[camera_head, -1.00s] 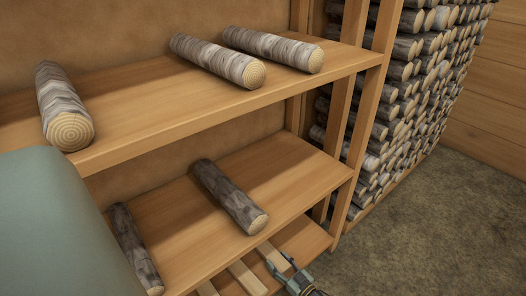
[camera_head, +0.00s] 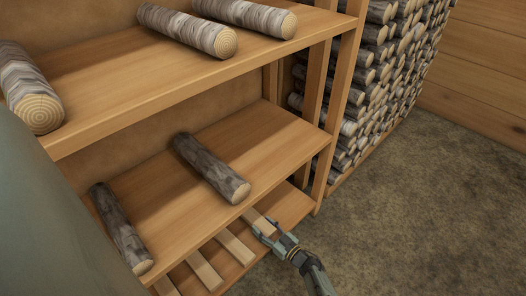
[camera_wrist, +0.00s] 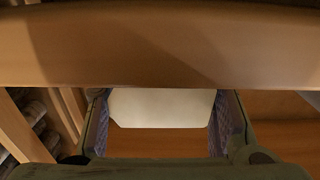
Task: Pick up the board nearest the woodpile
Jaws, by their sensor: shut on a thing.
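The board nearest the woodpile (camera_head: 257,221) is a pale, flat strip on the bottom shelf, partly under the shelf above. My gripper (camera_head: 266,234) is at its front end, with one finger on each side, shut on it. In the wrist view the pale end of this board (camera_wrist: 160,107) sits between the two fingers (camera_wrist: 160,128); its far part is hidden behind a shelf edge. The woodpile (camera_head: 385,75) of stacked logs stands to the right, beyond the shelf post.
More boards, including one beside the held board (camera_head: 235,246) and another farther left (camera_head: 204,270), lie on the bottom shelf (camera_head: 285,208). Dark logs (camera_head: 211,168) rest on the middle shelf (camera_head: 270,150), close above. The floor (camera_head: 430,200) to the right is clear.

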